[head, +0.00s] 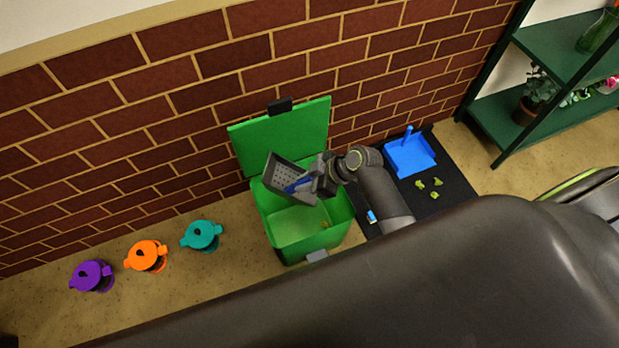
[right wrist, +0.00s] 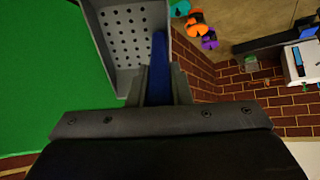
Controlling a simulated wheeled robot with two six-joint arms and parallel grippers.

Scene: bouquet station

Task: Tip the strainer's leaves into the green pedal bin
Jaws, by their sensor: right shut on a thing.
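The strainer (head: 284,171) is a grey perforated box with a blue handle. My right gripper (head: 318,183) is shut on that handle and holds the strainer tilted over the open green pedal bin (head: 270,222). The bin's lid (head: 283,135) stands up against the wall. In the right wrist view, the strainer's holed inside (right wrist: 128,38) shows no leaves, though part of it is cut off by the frame. A small brownish speck lies inside the bin at its right; I cannot tell what it is. My left gripper is not in view.
A blue dustpan (head: 410,157) and several yellow-green scraps (head: 436,182) lie on a black mat (head: 455,190) right of the bin. Purple (head: 92,275), orange (head: 146,255) and teal (head: 202,235) lidded pots stand at left. A green shelf (head: 495,122) is at far right.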

